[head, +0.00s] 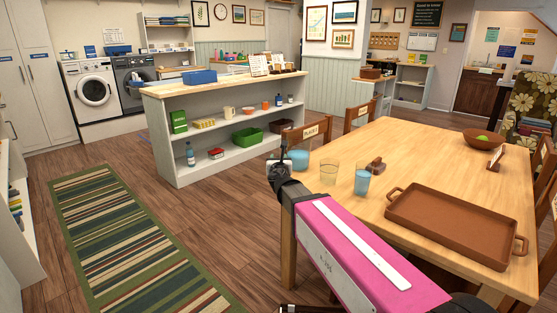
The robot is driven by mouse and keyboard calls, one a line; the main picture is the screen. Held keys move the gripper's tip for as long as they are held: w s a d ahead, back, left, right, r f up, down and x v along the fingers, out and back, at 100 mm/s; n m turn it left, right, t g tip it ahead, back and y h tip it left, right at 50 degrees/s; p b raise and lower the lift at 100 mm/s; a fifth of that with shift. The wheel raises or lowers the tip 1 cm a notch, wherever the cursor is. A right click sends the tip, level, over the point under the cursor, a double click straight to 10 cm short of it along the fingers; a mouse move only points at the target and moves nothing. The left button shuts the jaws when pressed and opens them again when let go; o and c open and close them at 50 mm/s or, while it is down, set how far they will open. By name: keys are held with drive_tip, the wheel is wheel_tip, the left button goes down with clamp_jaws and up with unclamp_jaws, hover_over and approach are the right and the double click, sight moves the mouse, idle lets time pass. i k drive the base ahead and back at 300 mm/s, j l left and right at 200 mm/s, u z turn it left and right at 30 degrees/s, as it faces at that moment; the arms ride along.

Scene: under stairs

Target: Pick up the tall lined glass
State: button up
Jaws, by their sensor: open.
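Three drinking vessels stand near the left end of the wooden table (430,150). A clear, faintly tinted glass (328,173) is in the middle. A taller, narrow blue glass (362,183) is to its right, close to the tray. A wider blue cup (299,160) is to its left, close to my gripper. Lines on the glasses are too small to make out, so I cannot tell for sure which is the lined one.
A brown tray (450,225) with handles covers the table's front right. A small brown object (376,164) lies behind the blue glass. A wooden bowl (484,139) is at the far right. Chairs (310,130) stand along the far side. A shelf unit (220,140) is behind.

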sight(364, 169)
drive_tip(key=k+l, duration=0.1)
drive_tip(key=k, duration=0.85)
